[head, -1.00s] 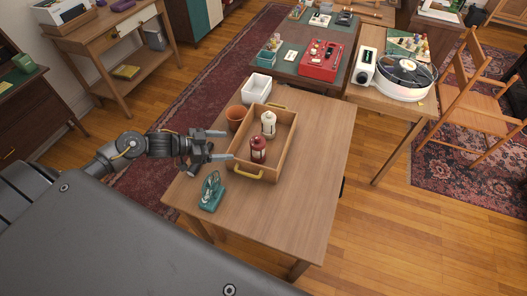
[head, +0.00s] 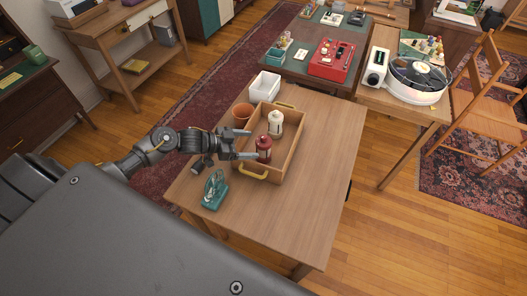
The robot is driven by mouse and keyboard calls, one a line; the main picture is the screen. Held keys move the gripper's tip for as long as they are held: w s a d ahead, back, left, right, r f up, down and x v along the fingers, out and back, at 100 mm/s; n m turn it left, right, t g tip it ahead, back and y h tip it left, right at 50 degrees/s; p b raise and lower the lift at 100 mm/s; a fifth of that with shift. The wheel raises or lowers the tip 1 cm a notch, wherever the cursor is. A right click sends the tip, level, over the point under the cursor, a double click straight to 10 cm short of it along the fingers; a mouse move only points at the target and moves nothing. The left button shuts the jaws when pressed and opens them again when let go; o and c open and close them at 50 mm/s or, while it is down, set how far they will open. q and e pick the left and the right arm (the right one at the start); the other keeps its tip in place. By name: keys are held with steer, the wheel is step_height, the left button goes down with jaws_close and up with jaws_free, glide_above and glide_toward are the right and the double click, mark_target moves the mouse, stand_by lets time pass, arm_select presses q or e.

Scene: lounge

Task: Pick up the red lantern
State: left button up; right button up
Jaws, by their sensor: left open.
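The red lantern (head: 264,150) stands upright in a wooden tray (head: 284,158) on the near table. A cream lantern (head: 276,124) stands just behind it in the same tray. My left gripper (head: 252,145) is open at the tray's left side, its fingers pointing right at the red lantern. The fingertips are very close to the lantern's left side; I cannot tell whether they touch it. My right gripper is not in view.
A terracotta pot (head: 242,113) and a white bin (head: 265,85) stand left of and behind the tray. A teal object (head: 214,190) stands near the table's front left. The table's right part (head: 325,150) is clear.

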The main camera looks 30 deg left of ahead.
mark_target(260, 141)
arm_select(q)
steer(key=p+x, duration=0.1)
steer(key=x, duration=0.3)
steer(key=shift+w, duration=0.45)
steer(key=shift+w+d+f, duration=0.1)
steer(key=shift+d+f, duration=0.05)
steer(key=shift+d, duration=0.05)
steer(key=shift+c, duration=0.3)
steer(key=c, duration=1.6)
steer(key=shift+o, duration=0.2)
steer(key=shift+r, duration=0.2)
